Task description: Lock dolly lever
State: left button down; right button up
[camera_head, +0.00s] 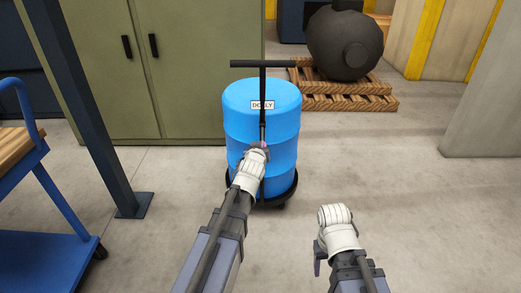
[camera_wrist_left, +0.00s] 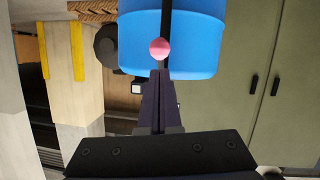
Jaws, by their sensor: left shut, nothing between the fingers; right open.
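A blue drum (camera_head: 236,110) stands upright on a black wheeled dolly (camera_head: 283,196) in the middle of the head view. A dark post with a T-shaped handle (camera_head: 263,64) and a "DOLLY" label rises in front of the drum. In the left wrist view a pink knob (camera_wrist_left: 160,48), apparently the lever's end, shows in front of the blue drum (camera_wrist_left: 200,50). My left gripper (camera_wrist_left: 158,74) is shut and empty, its tips close below the knob in that picture; contact cannot be told. In the head view, my right gripper (camera_head: 318,262) is open and empty, right of the dolly.
A green cabinet (camera_head: 180,80) stands behind on the left, beside a dark post (camera_head: 100,130). A blue cart (camera_head: 40,255) is at the far left. Wooden pallets (camera_head: 345,103) carry a dark round tank (camera_head: 345,45) behind. The floor right of the dolly is clear.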

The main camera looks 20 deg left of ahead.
pick_arm(q)
jog(key=shift+w+a+f+t+b, duration=0.1)
jog(key=shift+w+f+t+b, duration=0.1)
jog(key=shift+f+b, duration=0.7)
jog(key=shift+w+f+t+b, duration=0.1)
jog(key=shift+w+f+b, duration=0.1)
jog(key=shift+f+b, duration=0.7)
pick_arm(e)
jog(key=shift+f, duration=2.6)
pick_arm(q)
jog(key=shift+f, duration=0.15)
jog(key=shift+s, duration=0.1)
